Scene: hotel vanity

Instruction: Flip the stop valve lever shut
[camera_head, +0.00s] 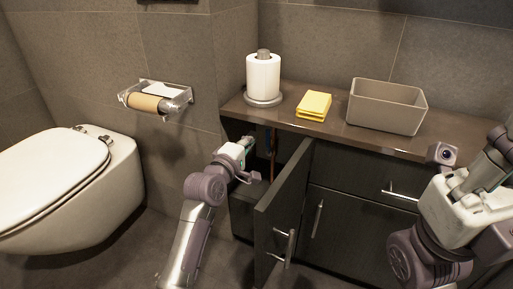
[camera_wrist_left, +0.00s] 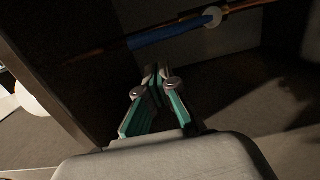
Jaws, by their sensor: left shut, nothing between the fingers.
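A copper pipe (camera_wrist_left: 245,6) with a long blue part (camera_wrist_left: 175,33) and a pale round piece (camera_wrist_left: 213,16) runs across the inside of the cabinet in the left wrist view. I cannot tell whether the blue part is the stop valve lever or a sleeve on the pipe. The pipe (camera_head: 273,143) also shows dimly in the head view. My left gripper (camera_wrist_left: 157,76) is shut and empty, its fingertips pointing at the pipe, apparently short of it. In the head view the left gripper (camera_head: 248,143) reaches into the cabinet opening. My right gripper's fingers are not seen.
The open cabinet door (camera_head: 285,195) stands close to the right of my left arm. The counter (camera_head: 340,131) above holds a paper roll on a stand (camera_head: 263,77), yellow cloths (camera_head: 314,104) and a grey bin (camera_head: 386,107). A toilet (camera_head: 70,190) is at left.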

